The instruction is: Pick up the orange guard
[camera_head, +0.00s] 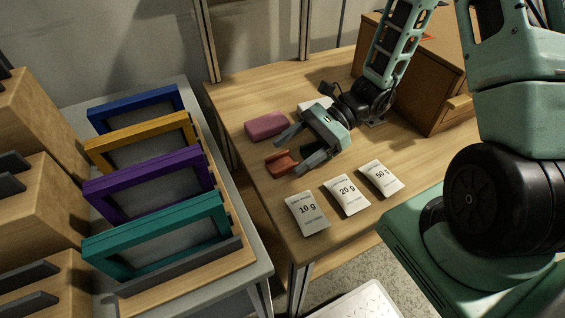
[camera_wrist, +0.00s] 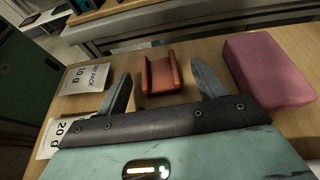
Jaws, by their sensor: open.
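The orange guard (camera_head: 282,163) is a small U-shaped channel piece lying on the wooden table, near its left edge in the head view. In the wrist view the guard (camera_wrist: 161,74) lies just ahead of and between my fingertips, its open channel facing up. My gripper (camera_head: 289,156) is open, with one finger on each side of the guard. In the wrist view my gripper (camera_wrist: 160,82) has clear gaps between both fingers and the guard. Whether the fingers are low enough to flank it cannot be told.
A pink block (camera_head: 267,125) lies close beside the far finger. Three white packets, 10 g (camera_head: 307,213), 20 g (camera_head: 347,195) and 50 g (camera_head: 381,178), lie along the front. A wooden cabinet (camera_head: 420,75) stands behind. A rack with coloured frames (camera_head: 158,236) stands left across a gap.

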